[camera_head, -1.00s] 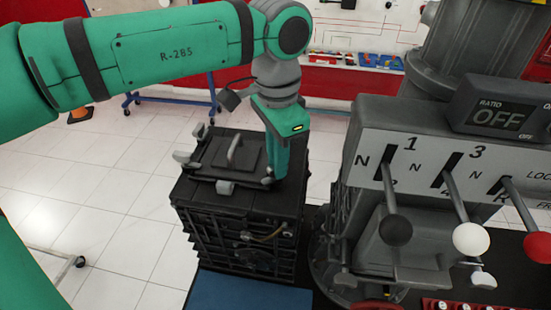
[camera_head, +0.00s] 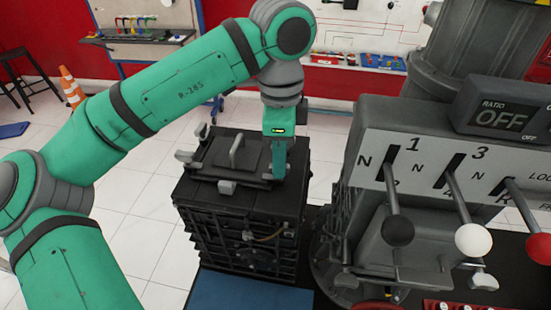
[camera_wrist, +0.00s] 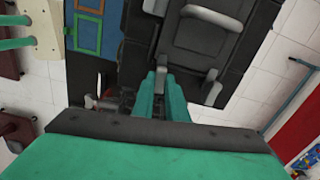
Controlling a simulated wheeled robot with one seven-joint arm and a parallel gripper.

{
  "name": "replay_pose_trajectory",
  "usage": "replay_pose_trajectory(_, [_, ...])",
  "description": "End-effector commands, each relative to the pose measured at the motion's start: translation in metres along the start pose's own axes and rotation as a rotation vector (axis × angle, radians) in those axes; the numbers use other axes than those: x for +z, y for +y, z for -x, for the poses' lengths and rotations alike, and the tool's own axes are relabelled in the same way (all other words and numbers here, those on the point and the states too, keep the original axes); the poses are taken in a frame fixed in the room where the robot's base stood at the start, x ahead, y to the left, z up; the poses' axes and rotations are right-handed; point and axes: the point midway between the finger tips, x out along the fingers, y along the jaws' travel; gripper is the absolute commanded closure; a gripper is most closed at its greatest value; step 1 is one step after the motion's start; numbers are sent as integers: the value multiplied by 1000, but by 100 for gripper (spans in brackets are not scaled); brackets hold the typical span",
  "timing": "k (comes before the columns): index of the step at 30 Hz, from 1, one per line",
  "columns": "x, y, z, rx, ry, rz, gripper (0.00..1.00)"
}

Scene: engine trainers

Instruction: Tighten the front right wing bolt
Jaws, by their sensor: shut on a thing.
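A black box (camera_head: 240,235) with a raised lid plate and a grey handle (camera_head: 236,151) stands left of the lever panel. Grey wing bolts show at the lid's edge: one at the near edge (camera_head: 227,187), one at the left (camera_head: 184,156) and one at the far left (camera_head: 202,130). My gripper (camera_head: 277,175) points down at the lid's right corner, its fingers shut on the wing bolt there, which they mostly hide. In the wrist view, the green fingers (camera_wrist: 161,78) are close together beside the lid (camera_wrist: 205,40), with another wing bolt (camera_wrist: 211,91) to their right.
The grey lever panel (camera_head: 365,160) stands close to the right of my gripper, with black, white and red knobs jutting forward. A blue mat (camera_head: 248,292) lies before the box. White floor is clear to the left; an orange cone (camera_head: 72,88) stands far back.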

Motion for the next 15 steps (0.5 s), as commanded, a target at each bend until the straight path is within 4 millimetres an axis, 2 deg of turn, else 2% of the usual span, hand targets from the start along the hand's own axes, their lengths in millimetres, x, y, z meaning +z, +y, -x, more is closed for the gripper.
replay_pose_trajectory(6, [1, -2, 1, -7, 2, -88, 100])
replay_pose_trajectory(15, [1, -3, 1, -9, 0, -131, 100])
